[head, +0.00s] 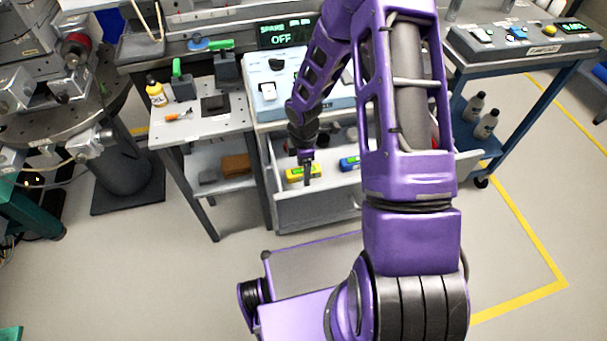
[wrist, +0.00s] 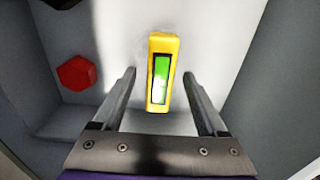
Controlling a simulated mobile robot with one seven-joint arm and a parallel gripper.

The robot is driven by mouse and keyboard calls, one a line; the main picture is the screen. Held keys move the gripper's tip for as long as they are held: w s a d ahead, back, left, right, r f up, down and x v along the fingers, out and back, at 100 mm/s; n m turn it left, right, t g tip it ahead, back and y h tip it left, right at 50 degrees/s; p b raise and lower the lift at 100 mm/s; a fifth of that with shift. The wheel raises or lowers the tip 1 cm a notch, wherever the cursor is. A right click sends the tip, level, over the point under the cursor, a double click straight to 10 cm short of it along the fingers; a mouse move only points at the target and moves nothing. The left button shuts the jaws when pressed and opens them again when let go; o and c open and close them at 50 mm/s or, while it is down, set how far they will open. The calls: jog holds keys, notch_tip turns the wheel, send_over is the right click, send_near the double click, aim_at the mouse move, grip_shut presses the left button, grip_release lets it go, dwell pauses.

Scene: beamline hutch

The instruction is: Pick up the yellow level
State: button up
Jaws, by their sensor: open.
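The yellow level (wrist: 161,72) lies in an open drawer, with a green window along its face. In the wrist view it points away from me, between and a little beyond the fingertips of my gripper (wrist: 160,75). The fingers are open, one on each side of it, with a gap on both sides. I cannot tell the height of the fingertips above it. In the head view the level (head: 297,174) shows partly behind my gripper (head: 307,181), which points down into the drawer.
The drawer (head: 320,212) is pulled out, and its walls stand around the level. A red object (wrist: 76,73) lies to the left in the wrist view. A blue object (head: 349,163) lies right of the level in the head view. A small table (head: 195,128) stands to the left.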

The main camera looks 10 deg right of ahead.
grip_shut()
dwell(0.3)
jog(key=shift+r, duration=0.1)
